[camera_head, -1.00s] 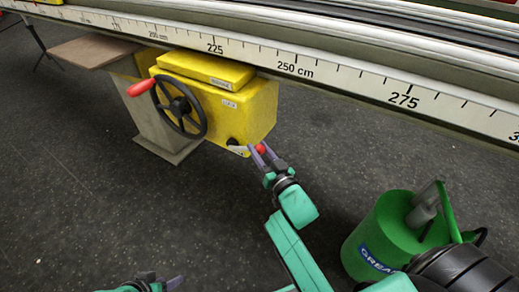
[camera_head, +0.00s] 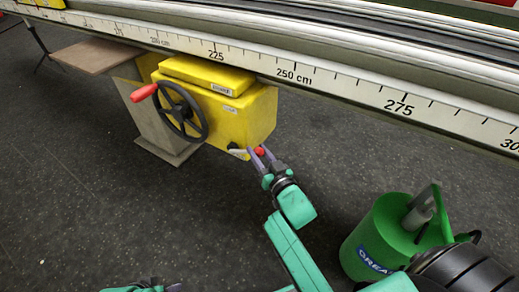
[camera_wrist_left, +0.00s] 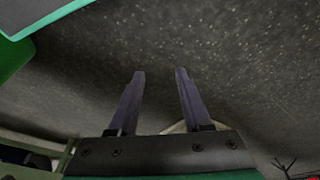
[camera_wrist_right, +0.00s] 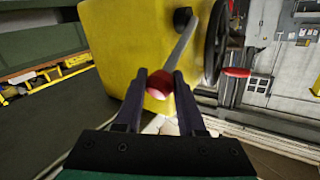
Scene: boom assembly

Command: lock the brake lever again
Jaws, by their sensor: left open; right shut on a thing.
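The brake lever (camera_wrist_right: 182,48) is a pale rod with a red knob (camera_wrist_right: 159,84), mounted on a dark hub (camera_wrist_right: 183,17) on the yellow housing (camera_head: 232,113). In the right wrist view the rod slants from the hub down to the knob. My right gripper (camera_wrist_right: 159,82) is shut on the red knob; in the head view the right gripper (camera_head: 262,156) is at the housing's lower right corner.
A black handwheel (camera_head: 182,112) with a red handle (camera_head: 144,93) is on the housing's left face. A long rail with a centimetre scale (camera_head: 330,80) runs above. A green grease bucket (camera_head: 378,240) stands on the floor at right. The floor between is clear.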

